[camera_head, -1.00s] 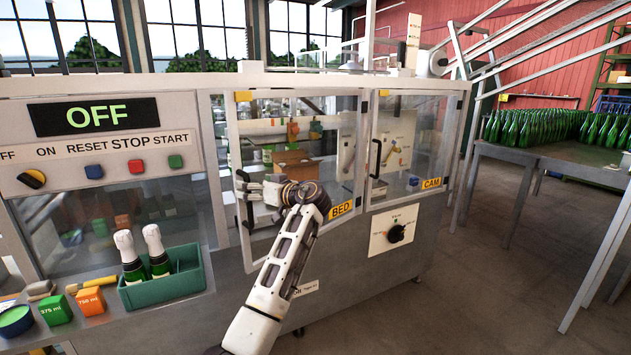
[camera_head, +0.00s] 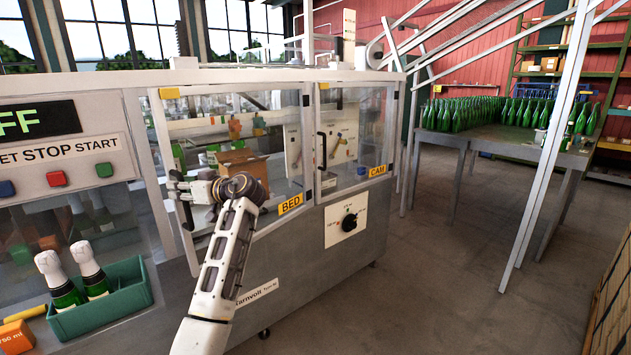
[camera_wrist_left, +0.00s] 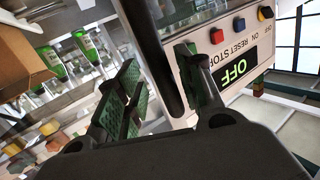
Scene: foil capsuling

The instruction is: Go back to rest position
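My left gripper (camera_head: 184,190) is at the left edge of the clear door marked BED (camera_head: 240,200) on the capsuling machine, with my arm reaching up from below. In the left wrist view its two fingers (camera_wrist_left: 160,85) stand apart, so it is open. A dark bar, which looks like the door's handle (camera_wrist_left: 152,50), runs between them; I see a gap beside it and cannot tell whether a finger touches it. The handle (camera_head: 187,214) also shows in the head view, just below the fingers. My right gripper is not in view.
The CAM door (camera_head: 350,140) beside it looks shut. The control panel display (camera_head: 40,122) reads OFF. A green tray (camera_head: 125,294) with two foil-topped bottles stands at lower left. A table (camera_head: 480,142) of green bottles stands at right. The floor (camera_head: 400,280) between is clear.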

